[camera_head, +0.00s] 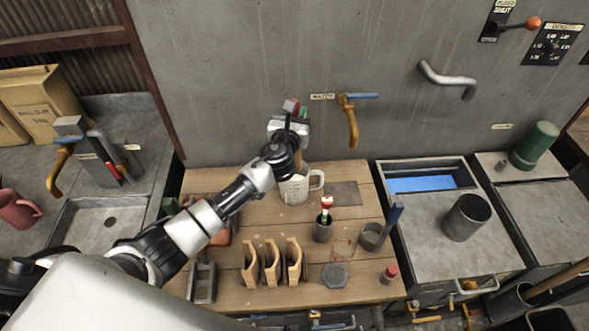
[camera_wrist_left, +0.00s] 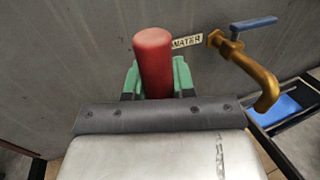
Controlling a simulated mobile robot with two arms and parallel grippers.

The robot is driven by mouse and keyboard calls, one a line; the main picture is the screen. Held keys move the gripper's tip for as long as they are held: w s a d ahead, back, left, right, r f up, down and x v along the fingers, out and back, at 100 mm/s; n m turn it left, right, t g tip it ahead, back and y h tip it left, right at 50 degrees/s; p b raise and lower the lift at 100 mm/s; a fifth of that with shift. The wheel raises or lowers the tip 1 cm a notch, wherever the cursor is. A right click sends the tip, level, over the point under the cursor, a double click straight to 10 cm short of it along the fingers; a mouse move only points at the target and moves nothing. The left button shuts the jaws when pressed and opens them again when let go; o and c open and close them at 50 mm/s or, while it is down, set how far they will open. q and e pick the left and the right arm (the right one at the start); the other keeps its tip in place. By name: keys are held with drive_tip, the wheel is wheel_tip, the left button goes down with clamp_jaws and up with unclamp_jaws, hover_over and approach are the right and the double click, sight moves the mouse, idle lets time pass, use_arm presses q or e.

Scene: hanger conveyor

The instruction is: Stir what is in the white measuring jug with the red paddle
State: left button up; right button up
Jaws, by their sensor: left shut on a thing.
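The white measuring jug (camera_head: 297,190) stands upright on the wooden table, its handle to the right. My left gripper (camera_head: 296,110) is above the back of the jug. In the left wrist view, the green fingers of my left gripper (camera_wrist_left: 157,84) are shut around a red cylindrical handle (camera_wrist_left: 153,60), taken as the red paddle's. The paddle's red top (camera_head: 289,105) also shows in the head view. My arm and gripper hide most of its lower part, so I cannot tell how deep it is in the jug. My right gripper is not in view.
A brass water tap (camera_head: 350,120) is on the wall right of my gripper. A dark cup (camera_head: 323,231) holding a red-and-white item stands in front of the jug. Wooden holders (camera_head: 271,262) stand at the front. A grey plate (camera_head: 343,194) lies right of the jug.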

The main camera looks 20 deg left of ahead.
sight(296, 101)
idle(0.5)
use_arm(q)
drive_tip(key=shift+r, duration=2)
